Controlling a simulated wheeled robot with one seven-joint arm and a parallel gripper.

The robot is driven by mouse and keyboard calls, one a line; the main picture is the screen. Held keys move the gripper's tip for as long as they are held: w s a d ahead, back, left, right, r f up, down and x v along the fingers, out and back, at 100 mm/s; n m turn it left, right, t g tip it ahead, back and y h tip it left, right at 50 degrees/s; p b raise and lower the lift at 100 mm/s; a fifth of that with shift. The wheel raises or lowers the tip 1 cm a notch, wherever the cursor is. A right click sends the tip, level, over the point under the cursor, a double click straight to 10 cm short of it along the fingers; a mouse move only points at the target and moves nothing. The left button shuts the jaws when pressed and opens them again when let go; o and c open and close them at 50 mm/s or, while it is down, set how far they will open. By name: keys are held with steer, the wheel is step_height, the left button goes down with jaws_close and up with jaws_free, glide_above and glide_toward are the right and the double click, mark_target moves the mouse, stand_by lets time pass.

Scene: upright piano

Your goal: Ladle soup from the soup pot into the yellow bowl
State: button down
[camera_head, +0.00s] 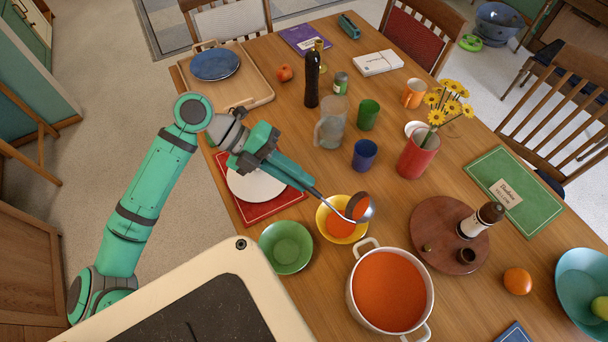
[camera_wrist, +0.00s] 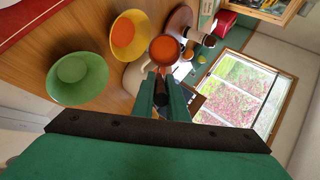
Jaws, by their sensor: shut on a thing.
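The white soup pot (camera_head: 357,310) stands at the front of the table, full of orange soup (camera_head: 388,290). The yellow bowl (camera_head: 322,220) sits just behind and left of it with orange soup in its bottom; it also shows in the wrist view (camera_wrist: 142,22). My gripper (camera_head: 303,182) is shut on the handle of a metal ladle (camera_head: 369,208). The ladle's head is above the right side of the yellow bowl and is tilted. In the wrist view the ladle's cup (camera_wrist: 165,49) holds orange soup. The fingers (camera_wrist: 165,92) hide part of the handle.
A green bowl (camera_head: 286,247) stands left of the yellow bowl. A white plate (camera_head: 255,186) on a red mat (camera_head: 280,207) lies under my arm. A blue cup (camera_head: 364,155), a red vase (camera_head: 417,157) and a round wooden board (camera_head: 440,215) stand nearby.

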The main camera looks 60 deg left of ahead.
steer(key=shift+s+a+f+t+h, duration=0.4)
steer(key=shift+a+f, duration=0.1)
steer(key=shift+f, duration=0.05)
step_height(320, 180, down, 6)
steer(key=s+a+t+h, duration=0.2)
steer(key=h, duration=0.1)
steer(key=shift+s+a+r+t, duration=0.15)
steer(key=shift+s+a+t, duration=0.05)
steer(key=shift+a+t, duration=0.15)
stand_by(1.4)
